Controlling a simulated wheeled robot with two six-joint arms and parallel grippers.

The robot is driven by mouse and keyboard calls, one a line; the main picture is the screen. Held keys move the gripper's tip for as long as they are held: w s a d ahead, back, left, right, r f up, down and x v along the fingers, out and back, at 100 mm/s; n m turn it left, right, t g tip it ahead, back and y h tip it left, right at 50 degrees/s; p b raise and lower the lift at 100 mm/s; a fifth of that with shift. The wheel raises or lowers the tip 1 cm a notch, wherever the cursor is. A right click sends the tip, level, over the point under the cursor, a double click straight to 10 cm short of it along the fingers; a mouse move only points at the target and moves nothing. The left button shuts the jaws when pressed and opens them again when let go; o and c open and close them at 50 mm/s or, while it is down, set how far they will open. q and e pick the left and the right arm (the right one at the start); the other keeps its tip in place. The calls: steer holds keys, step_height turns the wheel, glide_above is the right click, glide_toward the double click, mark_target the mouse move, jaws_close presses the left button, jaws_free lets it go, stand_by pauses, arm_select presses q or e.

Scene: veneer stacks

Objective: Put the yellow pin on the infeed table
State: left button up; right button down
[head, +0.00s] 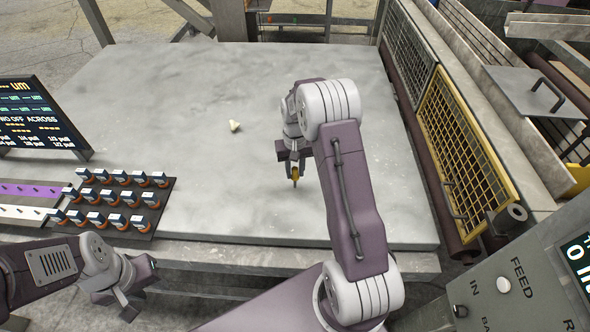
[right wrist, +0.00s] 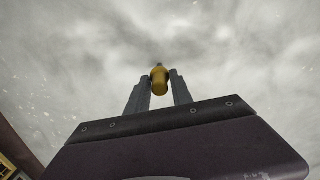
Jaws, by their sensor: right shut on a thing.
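The yellow pin (right wrist: 159,80) is held between the two fingers of my right gripper (right wrist: 158,88). In the head view the yellow pin (head: 295,172) shows at the tip of my right gripper (head: 294,168), over the middle right of the grey infeed table (head: 190,90). I cannot tell whether the pin's lower end touches the table. My left gripper (head: 132,300) is at the lower left, in front of the table's near edge; its fingers are too unclear to judge.
A small pale piece (head: 235,126) lies on the table left of my right gripper. A black rack (head: 115,203) of several blocks and a dark display (head: 38,115) stand at the left. A yellow mesh guard (head: 455,150) borders the right side. The table's far part is clear.

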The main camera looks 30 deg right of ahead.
steer(key=shift+f, duration=0.1)
steer(key=c, duration=1.1)
jaws_free()
step_height(320, 180, up, 12)
steer(key=s+a+f+n, duration=0.1)
steer(key=s+a+f, duration=0.1)
steer(key=s, duration=0.4)
steer(key=s+a+f+n, duration=0.1)
steer(key=s+a, duration=0.4)
steer(key=s, duration=0.1)
steer(key=s+a+f+n+t, duration=0.1)
steer(key=s+a+f, duration=0.1)
steer(key=s+a, duration=0.2)
steer(key=shift+s+f, duration=0.2)
steer(key=shift+s, duration=0.5)
steer(key=shift+s+f, duration=0.15)
steer(key=shift+s, duration=0.5)
